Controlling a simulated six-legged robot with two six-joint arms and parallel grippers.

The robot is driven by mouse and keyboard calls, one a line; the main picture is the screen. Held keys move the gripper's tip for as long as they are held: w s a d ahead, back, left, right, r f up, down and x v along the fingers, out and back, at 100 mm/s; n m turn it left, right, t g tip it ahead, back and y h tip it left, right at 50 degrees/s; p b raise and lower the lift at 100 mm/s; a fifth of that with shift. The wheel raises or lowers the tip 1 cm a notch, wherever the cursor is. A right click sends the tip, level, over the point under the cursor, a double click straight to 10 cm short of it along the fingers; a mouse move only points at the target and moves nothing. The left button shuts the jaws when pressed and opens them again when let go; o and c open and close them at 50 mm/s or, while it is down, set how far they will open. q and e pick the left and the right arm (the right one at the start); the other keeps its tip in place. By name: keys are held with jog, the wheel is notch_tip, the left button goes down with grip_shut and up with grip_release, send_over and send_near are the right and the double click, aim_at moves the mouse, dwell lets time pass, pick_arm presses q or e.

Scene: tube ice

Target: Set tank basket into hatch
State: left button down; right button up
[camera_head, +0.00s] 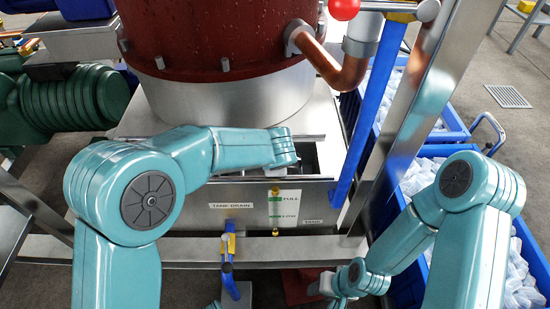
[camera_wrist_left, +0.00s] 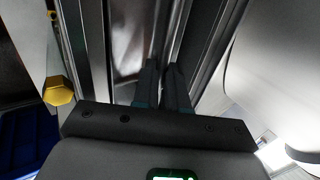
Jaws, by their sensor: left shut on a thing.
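The steel tank (camera_head: 200,192) stands under the red drum, with a "TANK DRAIN" label and a FULL/LOW level gauge (camera_head: 284,208) on its front. The hatch opening (camera_head: 308,160) is in its top, partly covered by my left arm. My left gripper (camera_wrist_left: 161,88) reaches down at this opening. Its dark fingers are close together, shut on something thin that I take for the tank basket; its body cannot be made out. Shiny metal walls and rails lie around the fingers in the left wrist view. My right gripper (camera_head: 328,285) is low at the bottom centre; its jaws are unclear.
The red drum (camera_head: 215,35) with its copper pipe (camera_head: 335,68) stands just above the hatch. A blue post (camera_head: 367,110) and a slanted steel post (camera_head: 425,85) stand to the right. Blue crates (camera_head: 452,133) with clear ice stand beyond. A blue-handled valve (camera_head: 228,245) sticks out in front.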

pick_arm(q)
jog(key=shift+f, duration=0.1)
jog(key=c, duration=1.1)
grip_release()
jog(key=p+v, duration=0.4)
jog(key=v, duration=1.2)
jog(key=shift+p, duration=0.35)
jog(key=shift+s, duration=0.1)
